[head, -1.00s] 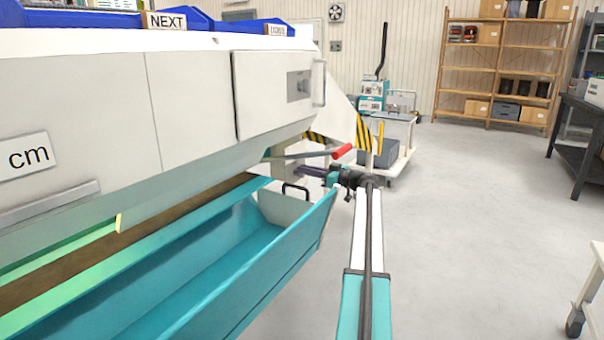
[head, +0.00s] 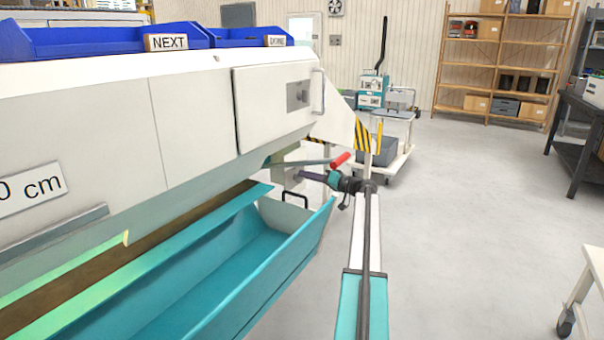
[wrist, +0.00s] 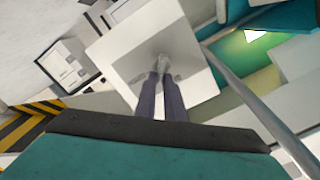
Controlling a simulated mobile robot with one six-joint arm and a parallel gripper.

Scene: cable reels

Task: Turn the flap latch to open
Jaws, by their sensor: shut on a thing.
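The flap latch (wrist: 163,63) is a small grey knob on a pale square plate (wrist: 125,55) in the wrist view. My gripper (wrist: 161,78) has its two dark purple fingers shut on the knob, and their tips hide part of it. In the head view my gripper (head: 302,175) reaches in under the right end of the white machine, just below a lever with a red handle (head: 341,159). The latch is too small there to tell how far it is turned.
The lever's grey rod (wrist: 245,95) passes close to the right of my fingers. A teal trough (head: 225,265) with a black handle lies left of my arm. A white cart (head: 395,155) stands behind.

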